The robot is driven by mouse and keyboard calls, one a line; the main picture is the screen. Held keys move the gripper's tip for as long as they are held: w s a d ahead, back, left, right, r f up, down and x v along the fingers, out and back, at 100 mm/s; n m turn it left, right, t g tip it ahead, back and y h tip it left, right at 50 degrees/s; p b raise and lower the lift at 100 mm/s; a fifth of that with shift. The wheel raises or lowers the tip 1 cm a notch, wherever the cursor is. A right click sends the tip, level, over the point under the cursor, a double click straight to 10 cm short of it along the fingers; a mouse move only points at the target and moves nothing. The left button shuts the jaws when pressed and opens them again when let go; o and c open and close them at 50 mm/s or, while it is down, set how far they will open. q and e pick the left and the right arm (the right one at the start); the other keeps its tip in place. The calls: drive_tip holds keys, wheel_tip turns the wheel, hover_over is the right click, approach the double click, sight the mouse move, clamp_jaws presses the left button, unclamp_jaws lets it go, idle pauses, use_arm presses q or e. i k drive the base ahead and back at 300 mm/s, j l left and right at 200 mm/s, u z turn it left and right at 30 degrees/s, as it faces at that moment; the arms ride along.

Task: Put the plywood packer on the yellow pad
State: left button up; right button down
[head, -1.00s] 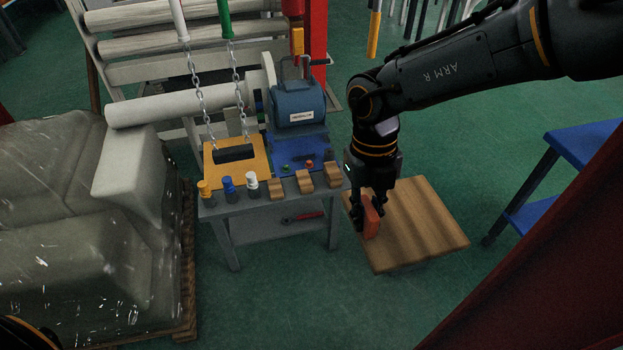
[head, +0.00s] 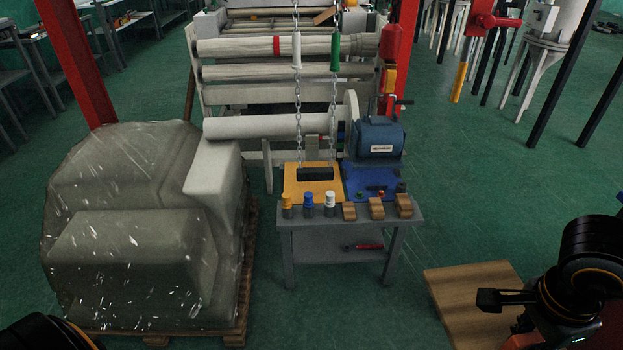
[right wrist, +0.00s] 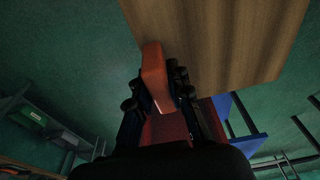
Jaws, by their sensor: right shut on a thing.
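The yellow pad (head: 291,189) lies at the left of the grey bench top, with a dark block (head: 316,173) on it under two hanging chains. Three brown wooden blocks, one of them in the middle (head: 376,209), sit along the bench's front right edge; I cannot tell whether one is the plywood packer. My right gripper (right wrist: 162,85) is shut on an orange-red block (right wrist: 154,72), beside the wooden-topped stand (right wrist: 225,40). In the head view the right arm is at the lower right, away from the bench. My left gripper is out of view.
Bottles with yellow, blue (head: 308,202) and white caps stand along the bench's front left. A blue motor unit (head: 377,139) is at the back right. A wrapped pallet load (head: 130,230) stands left of the bench. Green floor lies clear between bench and wooden-topped stand (head: 465,300).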

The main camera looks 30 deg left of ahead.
sight(313, 180)
drive_tip(key=k+j+u, duration=0.15)
drive_tip(key=k+u, duration=0.2)
drive_tip(key=k, duration=0.3)
drive_tip(key=i+u, duration=0.2)
drive_tip(key=u, duration=0.2)
drive_tip(key=i+u, duration=0.2)
drive_tip(key=u, duration=0.2)
drive_tip(key=i+l+u, duration=0.2)
drive_tip(key=u, duration=0.15)
drive_tip(key=i+l, duration=1.25)
drive_tip(key=i+j, duration=0.05)
drive_tip(key=i, duration=0.05)
